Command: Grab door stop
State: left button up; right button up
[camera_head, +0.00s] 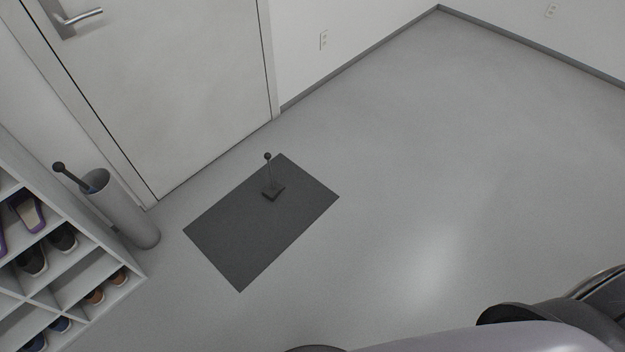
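The door stop (273,191) stands upright on a dark grey mat (236,240). It has a square dark base, a thin upright rod and a small dark ball on top. It is near the mat's far right part, in front of the closed white door (165,75). Neither of my grippers shows in the head view.
A grey cylindrical holder (125,215) with a dark-knobbed stick (72,177) stands left of the mat. A shoe rack (110,287) with several shoes fills the lower left. The grey floor (430,150) right of the mat is clear up to the walls.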

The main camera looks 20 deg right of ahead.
aim_at(272, 190)
jog(key=i+j, duration=0.2)
jog(key=i, duration=0.25)
jog(key=i+j+z, duration=0.15)
jog(key=i, duration=0.35)
